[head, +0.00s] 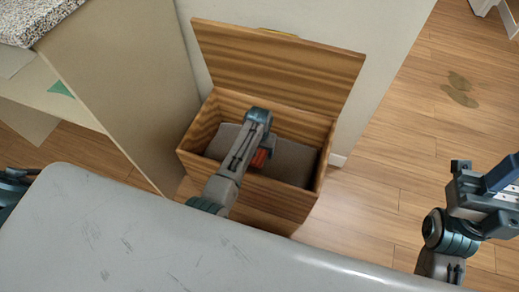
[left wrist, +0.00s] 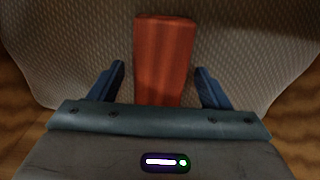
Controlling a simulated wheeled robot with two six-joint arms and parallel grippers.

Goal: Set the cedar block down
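The cedar block (left wrist: 164,55) is a reddish-brown bar in the left wrist view. It lies on a grey woven cloth (left wrist: 235,35) between the two fingers of my left gripper (left wrist: 160,70). The fingers are spread, with a gap showing on each side of the block. In the head view the block (head: 259,158) is a small red patch inside an open wooden chest (head: 265,195), mostly hidden by my left arm. My left arm reaches down into the chest. My right gripper (head: 484,185) is at the right edge, apart from the chest; its fingers are not clear.
The chest's striped lid (head: 285,65) stands raised against the wall. A tan panel (head: 120,75) and a shelf (head: 45,88) are at the left, with a speckled folded towel (head: 35,18) on top. Bare wood floor (head: 400,130) lies to the right.

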